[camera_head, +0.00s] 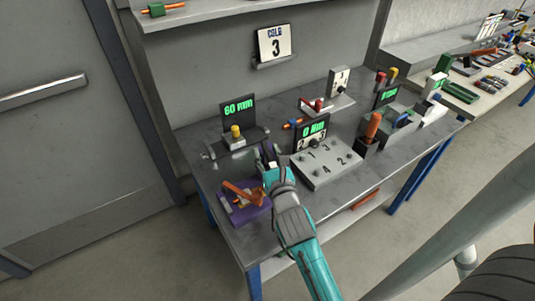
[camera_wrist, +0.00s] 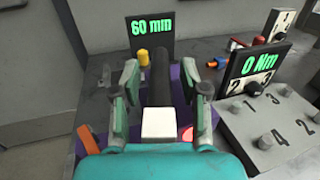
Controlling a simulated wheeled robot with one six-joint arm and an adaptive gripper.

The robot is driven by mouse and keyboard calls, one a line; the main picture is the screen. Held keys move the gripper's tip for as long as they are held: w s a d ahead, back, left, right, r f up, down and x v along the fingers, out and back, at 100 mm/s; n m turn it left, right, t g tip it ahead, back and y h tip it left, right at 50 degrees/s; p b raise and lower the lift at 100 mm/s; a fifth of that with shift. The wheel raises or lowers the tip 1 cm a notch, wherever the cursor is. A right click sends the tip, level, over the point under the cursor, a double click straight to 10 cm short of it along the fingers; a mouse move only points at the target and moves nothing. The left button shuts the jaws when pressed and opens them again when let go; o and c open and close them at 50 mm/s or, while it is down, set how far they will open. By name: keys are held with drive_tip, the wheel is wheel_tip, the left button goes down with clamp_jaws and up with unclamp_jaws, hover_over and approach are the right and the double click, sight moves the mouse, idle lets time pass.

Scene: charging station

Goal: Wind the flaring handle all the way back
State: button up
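The purple fixture (camera_head: 243,211) with an orange lever (camera_head: 240,193) stands at the table's front left. In the wrist view the orange part (camera_wrist: 88,140) shows at the lower left and purple surface shows between and beside the fingers. A dark upright bar (camera_wrist: 160,75) with a white block (camera_wrist: 158,124) at its near end lies between the fingers; it looks like the handle, but I cannot be sure. My gripper (camera_wrist: 160,80) is open around the bar, with gaps on both sides.
A "60 mm" display (camera_head: 238,111) with a yellow-topped part (camera_head: 236,131) stands behind. A grey numbered panel (camera_head: 325,166) with a "0 Nm" display (camera_head: 313,130) is close on the right. A dark holder with an orange grip (camera_head: 373,126) stands farther right.

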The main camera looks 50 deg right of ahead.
drive_tip(key=shift+s, duration=0.1)
drive_tip(key=v, duration=1.2)
idle(0.4)
